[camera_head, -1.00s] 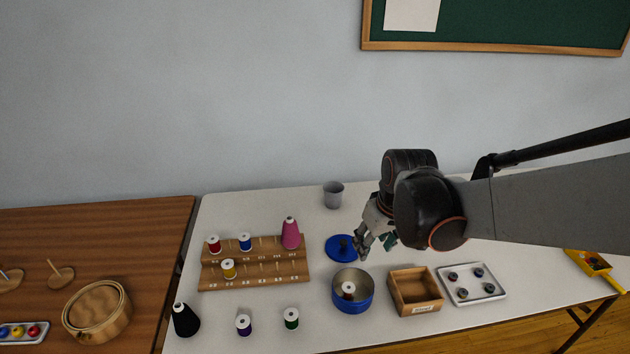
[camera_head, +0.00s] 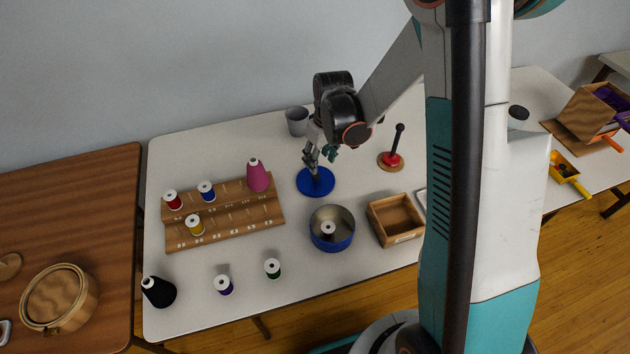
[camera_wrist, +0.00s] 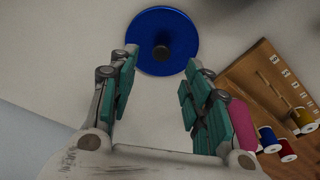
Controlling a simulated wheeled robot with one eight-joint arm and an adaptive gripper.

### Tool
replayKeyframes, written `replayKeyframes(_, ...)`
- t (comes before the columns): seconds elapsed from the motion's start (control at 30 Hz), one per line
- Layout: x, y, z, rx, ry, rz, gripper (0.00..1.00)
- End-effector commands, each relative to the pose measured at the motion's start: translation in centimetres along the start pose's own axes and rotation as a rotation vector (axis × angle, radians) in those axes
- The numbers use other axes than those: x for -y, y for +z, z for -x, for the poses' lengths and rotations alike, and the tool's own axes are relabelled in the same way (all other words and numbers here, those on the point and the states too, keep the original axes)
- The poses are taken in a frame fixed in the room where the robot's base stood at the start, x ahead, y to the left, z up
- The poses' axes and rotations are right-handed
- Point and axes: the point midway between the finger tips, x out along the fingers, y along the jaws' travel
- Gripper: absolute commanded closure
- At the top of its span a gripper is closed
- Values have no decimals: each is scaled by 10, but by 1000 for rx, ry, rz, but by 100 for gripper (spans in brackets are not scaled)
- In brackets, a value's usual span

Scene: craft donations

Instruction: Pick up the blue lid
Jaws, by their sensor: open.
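The blue lid (camera_head: 315,183) is a flat round disc with a dark knob, lying on the white table behind the blue tin. In the wrist view the lid (camera_wrist: 181,46) lies just beyond my fingertips, its dark knob (camera_wrist: 161,53) roughly in line with the gap between them. My gripper (camera_head: 318,163) is over the lid in the head view and covers part of its knob. In the wrist view my gripper (camera_wrist: 158,85) is open, with nothing between its teal pads. Whether a finger touches the lid is unclear.
The open blue tin (camera_head: 331,240) holds a white spool. A wooden box (camera_head: 397,238) stands to its right. A grey cup (camera_head: 297,121) is behind the lid, a red-based stand (camera_head: 391,161) to its right. A spool rack (camera_head: 250,236) with a pink cone (camera_head: 258,176) is left.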

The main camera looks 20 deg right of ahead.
Motion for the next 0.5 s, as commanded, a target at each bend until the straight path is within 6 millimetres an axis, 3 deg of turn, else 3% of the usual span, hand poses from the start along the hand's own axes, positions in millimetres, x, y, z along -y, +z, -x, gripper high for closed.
replayKeyframes(0.1, 0, 0, -18, 0, 0, 0, 55)
replayKeyframes(0.37, 1, 0, -31, 0, 0, 0, 55)
replayKeyframes(0.5, 2, -2, -49, 0, 0, 1, 55)
